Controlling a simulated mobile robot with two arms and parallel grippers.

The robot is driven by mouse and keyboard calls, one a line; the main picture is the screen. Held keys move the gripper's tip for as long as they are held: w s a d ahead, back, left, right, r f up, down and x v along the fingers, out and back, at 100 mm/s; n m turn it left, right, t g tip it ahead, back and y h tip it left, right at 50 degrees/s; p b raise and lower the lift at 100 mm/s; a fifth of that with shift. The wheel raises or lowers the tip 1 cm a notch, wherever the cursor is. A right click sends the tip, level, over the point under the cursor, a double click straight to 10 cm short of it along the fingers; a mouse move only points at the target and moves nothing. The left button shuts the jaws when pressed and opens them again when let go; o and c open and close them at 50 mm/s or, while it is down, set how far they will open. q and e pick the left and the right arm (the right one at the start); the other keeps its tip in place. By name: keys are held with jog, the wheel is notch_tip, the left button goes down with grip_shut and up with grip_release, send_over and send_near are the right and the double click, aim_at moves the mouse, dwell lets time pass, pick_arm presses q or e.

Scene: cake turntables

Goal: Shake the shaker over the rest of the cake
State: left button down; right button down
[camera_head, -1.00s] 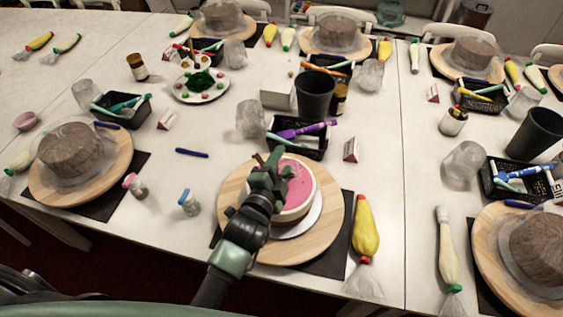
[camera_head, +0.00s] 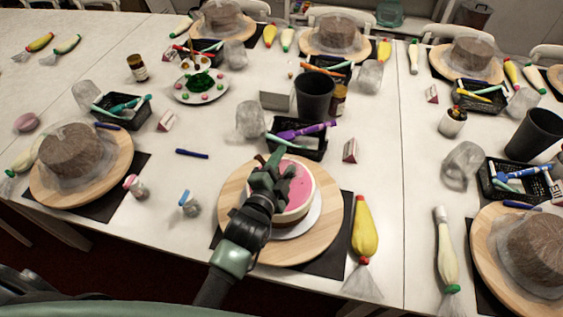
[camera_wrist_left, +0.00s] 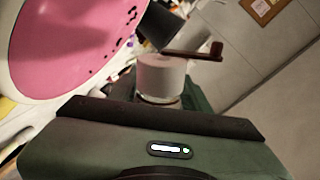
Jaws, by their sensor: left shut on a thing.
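The cake (camera_head: 299,188) has a pink top and a pale side and sits on a white board on a round wooden turntable (camera_head: 329,230). My left gripper (camera_head: 269,168) is over the left part of the cake. It is shut on the shaker (camera_wrist_left: 162,77), a white cylinder with a brown crank-like part beside its upper end, seen in the left wrist view. The shaker is mostly hidden by the gripper in the head view. In the left wrist view the pink cake top (camera_wrist_left: 62,40) carries dark specks near its right edge. My right gripper is not in view.
A yellow piping bag (camera_head: 364,232) lies right of the turntable. Two small jars, one pink-capped (camera_head: 135,187) and one blue-capped (camera_head: 189,203), stand to the left. A black basket of pens (camera_head: 297,141) and a black cup (camera_head: 315,95) stand behind the cake.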

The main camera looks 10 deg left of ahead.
pick_arm(q)
jog(key=shift+a+f, duration=0.3)
jog(key=shift+a, duration=0.1)
jog(key=shift+a+r+n, duration=0.1)
jog(key=shift+r+n, duration=0.1)
jog(key=shift+n, duration=0.2)
jog(key=shift+d+r, duration=0.3)
jog(key=shift+d, duration=0.05)
jog(key=shift+a+f, duration=0.35)
jog(key=shift+f, duration=0.05)
jog(key=shift+r, duration=0.2)
jog(key=shift+a+n+h, duration=0.1)
jog(key=shift+n+h, duration=0.2)
jog(key=shift+n, duration=0.1)
